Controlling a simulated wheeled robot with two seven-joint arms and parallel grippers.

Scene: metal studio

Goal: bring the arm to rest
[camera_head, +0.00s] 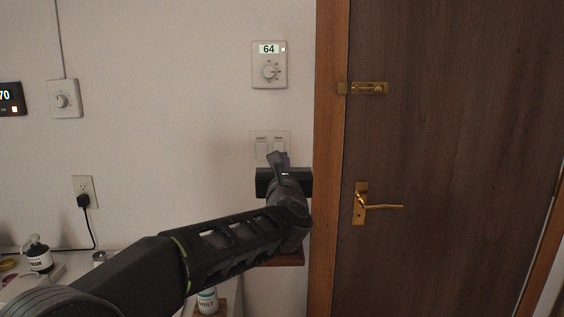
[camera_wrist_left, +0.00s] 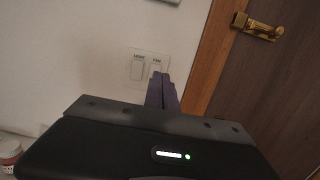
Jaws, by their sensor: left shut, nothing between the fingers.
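My left arm comes in from the lower left in the head view and reaches toward the wall. Its gripper (camera_head: 281,158) is shut and empty, with the fingertips in front of the lower part of a double switch plate (camera_head: 262,147) labelled LIGHT and FAN. In the left wrist view the shut fingers (camera_wrist_left: 164,85) point up at the same switch plate (camera_wrist_left: 138,68), just below the FAN switch. I cannot tell whether the fingertips touch the plate. My right gripper is not in view.
A thermostat (camera_head: 269,65) reading 64 is on the wall above the plate. A wooden door (camera_head: 450,130) with a brass latch (camera_head: 369,88) and lever handle (camera_head: 378,206) is at right. A dial (camera_head: 64,98), plugged outlet (camera_head: 85,191) and pump bottle (camera_head: 38,255) are at left.

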